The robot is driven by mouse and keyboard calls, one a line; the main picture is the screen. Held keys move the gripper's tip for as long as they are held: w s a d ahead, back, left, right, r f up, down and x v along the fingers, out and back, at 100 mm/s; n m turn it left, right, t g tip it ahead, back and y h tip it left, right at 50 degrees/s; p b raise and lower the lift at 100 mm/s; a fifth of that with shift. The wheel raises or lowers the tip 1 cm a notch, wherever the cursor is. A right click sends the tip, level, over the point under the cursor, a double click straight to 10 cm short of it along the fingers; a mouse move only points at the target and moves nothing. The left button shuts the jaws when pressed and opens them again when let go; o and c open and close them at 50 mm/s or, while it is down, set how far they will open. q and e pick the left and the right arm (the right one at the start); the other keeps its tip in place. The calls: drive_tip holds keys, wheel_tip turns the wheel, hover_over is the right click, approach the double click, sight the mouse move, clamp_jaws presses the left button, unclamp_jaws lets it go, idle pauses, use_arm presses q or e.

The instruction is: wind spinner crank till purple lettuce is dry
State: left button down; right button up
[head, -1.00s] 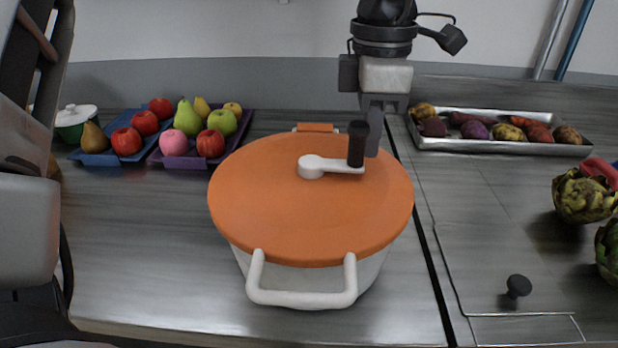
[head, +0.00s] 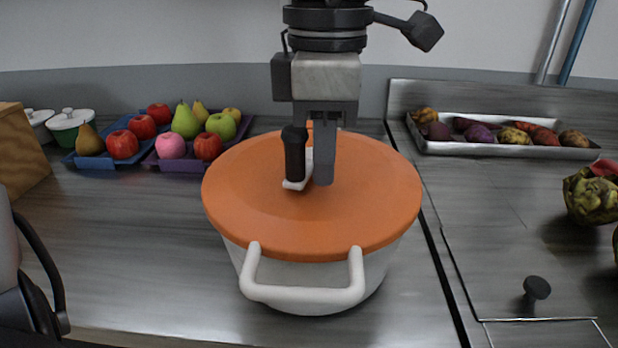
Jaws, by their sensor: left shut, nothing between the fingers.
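The salad spinner stands on the counter, a white pot (head: 305,275) with white handles under a round orange lid (head: 370,215). A white crank (head: 294,185) on the lid carries an upright black knob (head: 294,155). The crank lies toward the front, slightly left. My left gripper (head: 326,178) points straight down over the lid, shut and empty. Its fingers are just right of the knob and hide part of the crank. I cannot tell whether they touch the knob. The purple lettuce is not visible; the closed lid covers the pot's inside. My right gripper is not in view.
Blue (head: 92,162) and purple (head: 178,165) fruit trays stand at the back left, beside lidded bowls (head: 72,124). A metal tray (head: 470,148) of root vegetables lies at the back right. An artichoke (head: 590,196) and a black knob (head: 537,288) are at right.

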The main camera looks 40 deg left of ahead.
use_arm(q)
drive_tip(key=c, duration=1.8)
unclamp_jaws()
drive_tip(key=shift+d, duration=0.15)
drive_tip(key=o, duration=0.8)
drive_tip(key=shift+r, duration=0.15)
wheel_tip(320, 180, up, 7)
drive_tip(key=p, duration=0.5)
